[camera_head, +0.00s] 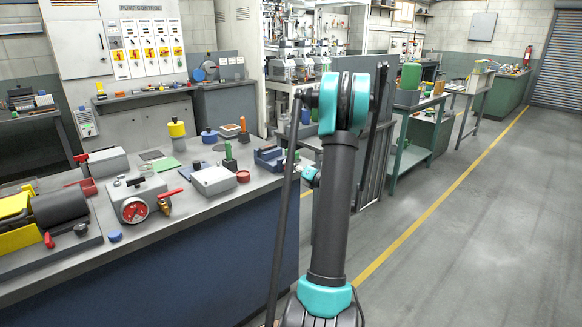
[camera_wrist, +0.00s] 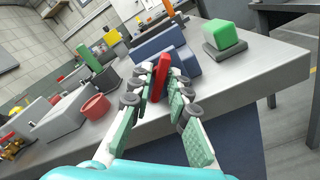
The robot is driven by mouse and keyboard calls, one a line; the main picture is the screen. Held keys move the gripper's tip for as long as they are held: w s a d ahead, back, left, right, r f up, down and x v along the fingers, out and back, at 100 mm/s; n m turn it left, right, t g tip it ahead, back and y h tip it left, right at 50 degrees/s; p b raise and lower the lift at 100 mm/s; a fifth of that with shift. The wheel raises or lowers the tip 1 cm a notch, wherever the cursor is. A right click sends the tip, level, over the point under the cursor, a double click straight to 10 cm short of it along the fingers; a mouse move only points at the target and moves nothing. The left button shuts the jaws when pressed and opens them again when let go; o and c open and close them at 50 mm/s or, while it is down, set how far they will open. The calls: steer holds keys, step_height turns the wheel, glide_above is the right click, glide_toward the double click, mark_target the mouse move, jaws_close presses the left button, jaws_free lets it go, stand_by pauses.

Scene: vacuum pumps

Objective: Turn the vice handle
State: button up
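The blue vice (camera_wrist: 160,47) stands at the right end of the bench top. In the head view the vice (camera_head: 268,158) is partly hidden by my arm. Its red handle (camera_wrist: 160,78) points toward my wrist camera. My gripper (camera_wrist: 161,88) has its green-padded fingers close on both sides of the handle, with little or no gap showing, so it appears shut on it. In the head view my gripper is mostly hidden behind my own arm.
A green block (camera_wrist: 220,34) on a dark base stands right of the vice, near the bench edge. A red round container (camera_wrist: 96,106) and grey boxes stand to the left. The floor (camera_head: 480,220) right of the bench is clear.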

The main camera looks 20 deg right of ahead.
steer(key=o, duration=0.3)
steer(key=shift+s, duration=0.15)
steer(key=shift+v, duration=0.85)
steer(key=shift+v, duration=3)
